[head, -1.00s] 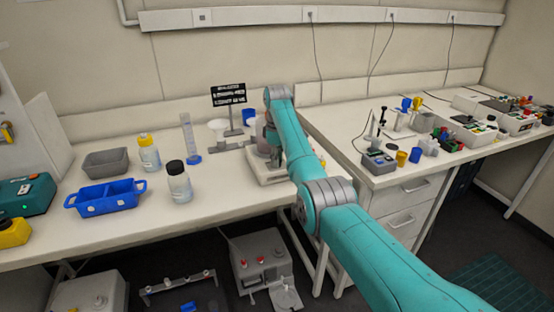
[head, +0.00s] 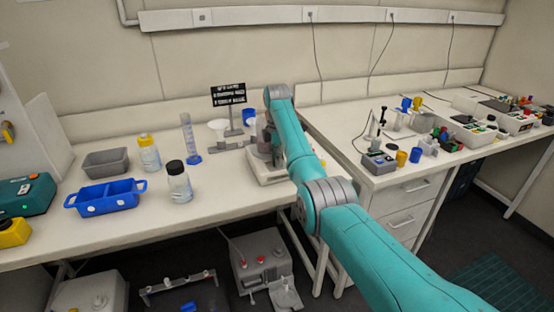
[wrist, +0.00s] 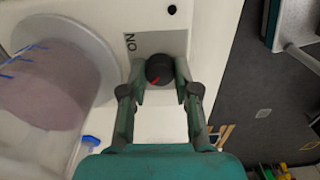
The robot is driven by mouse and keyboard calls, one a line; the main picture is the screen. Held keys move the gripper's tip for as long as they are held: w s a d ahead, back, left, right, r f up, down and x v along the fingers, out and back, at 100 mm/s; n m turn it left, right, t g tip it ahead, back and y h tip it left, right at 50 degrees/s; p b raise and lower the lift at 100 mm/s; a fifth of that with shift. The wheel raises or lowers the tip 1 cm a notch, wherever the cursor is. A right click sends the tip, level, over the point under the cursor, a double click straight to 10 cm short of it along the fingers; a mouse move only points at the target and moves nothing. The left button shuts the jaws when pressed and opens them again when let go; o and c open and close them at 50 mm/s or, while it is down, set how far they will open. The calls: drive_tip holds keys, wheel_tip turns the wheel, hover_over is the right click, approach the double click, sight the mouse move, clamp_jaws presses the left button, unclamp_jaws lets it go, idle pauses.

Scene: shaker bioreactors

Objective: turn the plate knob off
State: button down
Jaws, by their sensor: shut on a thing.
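The plate knob (wrist: 159,69) is a round black knob with a red pointer line, in the wrist view. It sits on a grey label panel (wrist: 150,42) with the letters "ON" at its left on the white plate housing. My gripper (wrist: 162,90) is shut on the knob, one finger on each side. In the head view the white plate unit (head: 265,173) stands at the bench's right end, and my arm hides the knob.
A large clear vessel with brownish contents (wrist: 45,85) stands on the plate left of my gripper. A blue tray (head: 105,197), a black-capped bottle (head: 179,182) and a yellow-capped bottle (head: 149,153) stand further left. The bench edge drops off right of the knob.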

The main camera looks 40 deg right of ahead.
idle(0.5)
drive_tip(key=c, duration=0.8)
unclamp_jaws()
drive_tip(key=shift+c, duration=0.2)
drive_tip(key=shift+r, duration=0.1)
wheel_tip(320, 180, up, 12)
